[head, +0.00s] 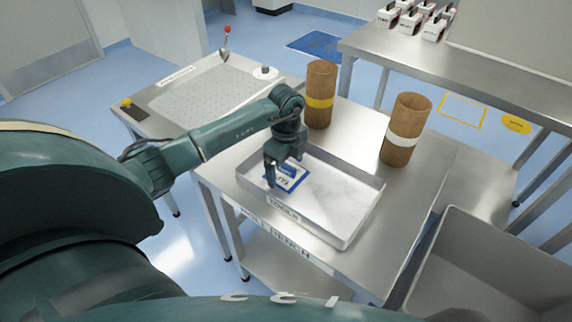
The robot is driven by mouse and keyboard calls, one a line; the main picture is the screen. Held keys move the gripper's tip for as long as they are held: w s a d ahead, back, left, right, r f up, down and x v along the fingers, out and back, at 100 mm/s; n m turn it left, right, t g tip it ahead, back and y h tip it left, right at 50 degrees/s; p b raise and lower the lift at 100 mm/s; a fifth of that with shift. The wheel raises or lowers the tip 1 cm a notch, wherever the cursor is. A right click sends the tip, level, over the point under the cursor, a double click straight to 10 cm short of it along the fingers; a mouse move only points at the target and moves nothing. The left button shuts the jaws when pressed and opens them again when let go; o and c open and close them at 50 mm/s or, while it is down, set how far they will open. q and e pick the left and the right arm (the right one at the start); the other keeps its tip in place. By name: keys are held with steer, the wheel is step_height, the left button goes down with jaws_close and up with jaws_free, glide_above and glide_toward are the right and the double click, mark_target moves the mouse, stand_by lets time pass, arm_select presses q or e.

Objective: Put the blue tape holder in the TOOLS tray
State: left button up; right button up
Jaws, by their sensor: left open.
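The blue tape holder (291,177), blue with a white label, is inside the TOOLS tray (352,220), near its left side. The tray is a shallow pale metal tray with a name label on its front wall, standing on a steel table. My left gripper (270,178) points down over the left part of the tray, beside the tape holder's left end. It is open, and part of the holder's far side is hidden behind it. I cannot tell whether a finger touches the holder. My right gripper is not in view.
Two brown cylinders, one with a yellow band (320,102) and one with a white band (404,142), stand behind the tray. A perforated plate (205,98) lies at the left. A large grey bin (470,255) is at the lower right. The tray's right half is clear.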

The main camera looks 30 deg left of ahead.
mark_target(286, 166)
arm_select(q)
step_height(286, 166, up, 12)
steer(key=b, duration=0.1)
steer(key=shift+s, duration=0.1)
stand_by(0.7)
